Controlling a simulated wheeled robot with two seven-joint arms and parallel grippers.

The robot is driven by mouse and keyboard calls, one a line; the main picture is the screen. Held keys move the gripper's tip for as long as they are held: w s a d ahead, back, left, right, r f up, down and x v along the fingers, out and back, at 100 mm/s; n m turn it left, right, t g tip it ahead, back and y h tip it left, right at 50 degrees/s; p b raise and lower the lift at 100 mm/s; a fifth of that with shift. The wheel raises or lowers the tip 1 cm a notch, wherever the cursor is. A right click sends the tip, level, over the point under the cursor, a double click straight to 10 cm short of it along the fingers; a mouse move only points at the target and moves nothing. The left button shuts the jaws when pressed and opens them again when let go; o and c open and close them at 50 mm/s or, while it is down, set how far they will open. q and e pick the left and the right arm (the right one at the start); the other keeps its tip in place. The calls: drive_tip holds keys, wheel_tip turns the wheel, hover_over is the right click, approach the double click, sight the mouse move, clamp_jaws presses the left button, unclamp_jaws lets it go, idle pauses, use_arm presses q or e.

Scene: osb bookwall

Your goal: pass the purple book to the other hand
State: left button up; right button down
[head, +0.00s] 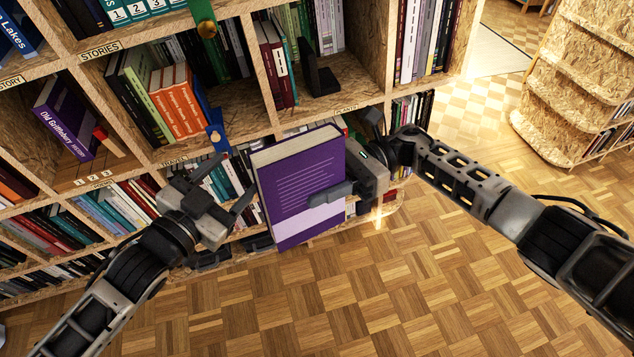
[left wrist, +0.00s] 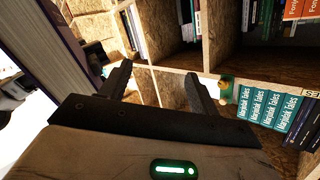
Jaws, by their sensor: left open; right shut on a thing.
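A large purple book (head: 297,185) with pale lines of print and a pale band is held upright, slightly tilted, in front of the bookwall. My right gripper (head: 338,193) is shut on its right edge, with one finger across the cover. My left gripper (head: 230,184) is open and empty, just left of the book and apart from it. In the left wrist view, the open left fingers (left wrist: 160,78) have nothing between them. The book's pale page block (left wrist: 50,50) shows at upper left there. The right gripper's far finger is hidden behind the book.
The chipboard bookwall (head: 232,137) with full shelves stands close behind both grippers. Another purple book (head: 62,120) sits in a left compartment. A black bookend (head: 318,75) stands on a shelf. The parquet floor (head: 330,300) in front is clear. A curved shelf unit (head: 570,85) stands far right.

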use_arm(q)
drive_tip(key=s+a+f+n+g+y, duration=0.1)
drive_tip(key=s+f+n+g+y, duration=0.1)
drive_tip(key=s+f+n, duration=0.2)
drive_tip(key=s+a+f+n+g+y, duration=0.1)
drive_tip(key=s+f+n+g+y, duration=0.1)
drive_tip(key=s+f, duration=0.8)
drive_tip(key=shift+s+a+f+n+y, duration=0.25)
drive_tip(key=shift+s+f+n+y, duration=0.1)
drive_tip(key=shift+f+n+y, duration=0.4)
